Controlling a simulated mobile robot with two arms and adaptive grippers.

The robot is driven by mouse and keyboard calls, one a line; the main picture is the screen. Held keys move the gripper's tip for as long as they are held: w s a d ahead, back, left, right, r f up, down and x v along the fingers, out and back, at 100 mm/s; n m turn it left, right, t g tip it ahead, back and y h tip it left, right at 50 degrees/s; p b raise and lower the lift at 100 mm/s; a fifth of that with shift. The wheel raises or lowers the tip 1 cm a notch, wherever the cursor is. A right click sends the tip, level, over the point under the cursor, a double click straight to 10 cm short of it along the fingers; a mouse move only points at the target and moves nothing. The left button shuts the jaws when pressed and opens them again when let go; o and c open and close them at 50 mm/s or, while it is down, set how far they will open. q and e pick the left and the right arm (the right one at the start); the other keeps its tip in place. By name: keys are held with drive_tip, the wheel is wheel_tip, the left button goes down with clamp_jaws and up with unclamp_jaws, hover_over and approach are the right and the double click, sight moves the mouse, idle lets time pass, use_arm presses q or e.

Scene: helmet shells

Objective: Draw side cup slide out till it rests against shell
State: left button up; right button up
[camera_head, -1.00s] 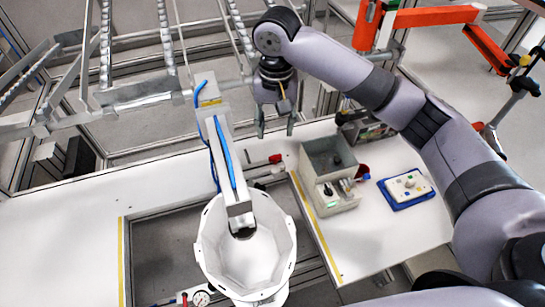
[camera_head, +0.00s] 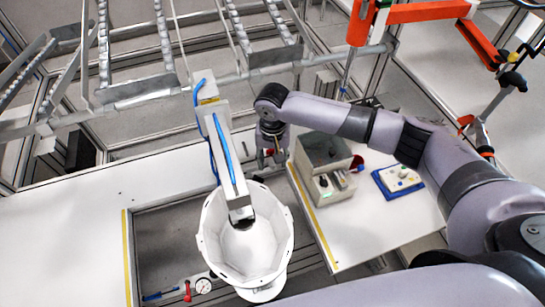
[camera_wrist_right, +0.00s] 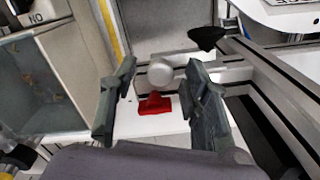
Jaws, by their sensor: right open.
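The white helmet shell (camera_head: 245,258) sits open side up under a column with a blue hose. In the right wrist view, a pale round knob or cup (camera_wrist_right: 160,73) sits on a metal bar. A red piece (camera_wrist_right: 155,103) lies beside it, and a black cone-shaped cup (camera_wrist_right: 208,38) is at the bar's shell-side end. This looks like the side cup slide. My right gripper (camera_head: 271,158) is open and empty; its fingers (camera_wrist_right: 158,100) frame the red piece and knob, with no contact visible. In the head view my gripper mostly hides this spot. My left gripper is not in view.
A grey control box (camera_head: 325,152) stands right of my right gripper. A blue tray (camera_head: 383,186) lies farther right. The column (camera_head: 231,170) stands left of the gripper. A gauge (camera_head: 203,286) is at the front. The white tabletop at left is clear.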

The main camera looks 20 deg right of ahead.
drive_tip(key=shift+c, duration=0.4)
clamp_jaws()
idle(0.5)
